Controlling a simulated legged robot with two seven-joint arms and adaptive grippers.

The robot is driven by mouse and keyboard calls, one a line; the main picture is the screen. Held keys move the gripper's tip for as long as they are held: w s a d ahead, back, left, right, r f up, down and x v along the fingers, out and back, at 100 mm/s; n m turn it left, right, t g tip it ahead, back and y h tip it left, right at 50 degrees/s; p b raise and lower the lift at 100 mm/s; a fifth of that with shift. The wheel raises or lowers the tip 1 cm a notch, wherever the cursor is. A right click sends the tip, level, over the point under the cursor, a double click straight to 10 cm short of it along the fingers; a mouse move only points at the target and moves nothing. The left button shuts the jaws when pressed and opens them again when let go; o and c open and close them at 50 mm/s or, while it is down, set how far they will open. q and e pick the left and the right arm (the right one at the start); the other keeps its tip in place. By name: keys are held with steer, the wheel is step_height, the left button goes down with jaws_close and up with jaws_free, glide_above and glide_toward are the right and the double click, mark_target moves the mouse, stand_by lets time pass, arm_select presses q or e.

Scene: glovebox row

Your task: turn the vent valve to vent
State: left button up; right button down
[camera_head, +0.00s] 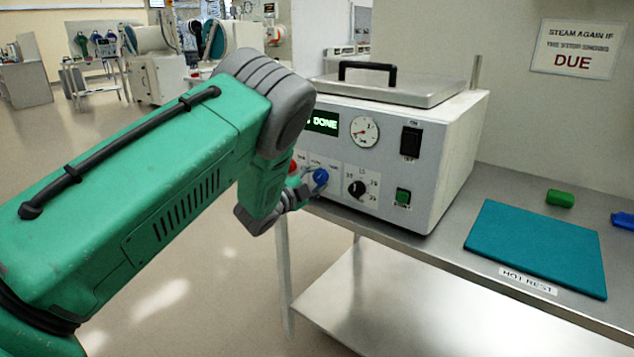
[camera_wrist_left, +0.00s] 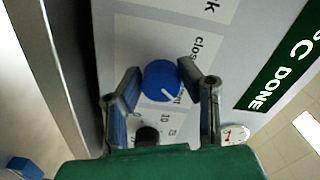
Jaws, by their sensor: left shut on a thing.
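The vent valve is a blue round knob (camera_head: 320,177) on the lower front of a white steriliser box (camera_head: 455,165). In the left wrist view the blue knob (camera_wrist_left: 160,78) sits between the two fingers of my left gripper (camera_wrist_left: 161,72), which is shut on it. A white pointer line on the knob runs toward the lower right, near a partly hidden label; the word "close" is partly readable beside the knob. In the head view my left gripper (camera_head: 301,192) is at the knob, partly covered by my green arm. My right gripper is not in view.
The box has a lid with a black handle (camera_head: 367,68), a gauge (camera_head: 365,131), a "DONE" display (camera_head: 323,122), a black dial (camera_head: 356,188) and a power switch (camera_head: 411,142). A teal mat (camera_head: 540,246) lies on the bench at right, with a green block (camera_head: 560,198) behind it.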

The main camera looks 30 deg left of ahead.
arm_select(q)
steer(key=shift+f+m, duration=0.2)
steer(key=shift+m, duration=0.5)
steer(key=shift+s+d, duration=0.1)
steer(key=o, duration=0.9)
steer(key=shift+o, duration=1.2)
steer(key=shift+r, duration=0.1)
steer(key=s+a, duration=0.1)
steer(key=s, duration=1)
steer(key=shift+s, duration=0.4)
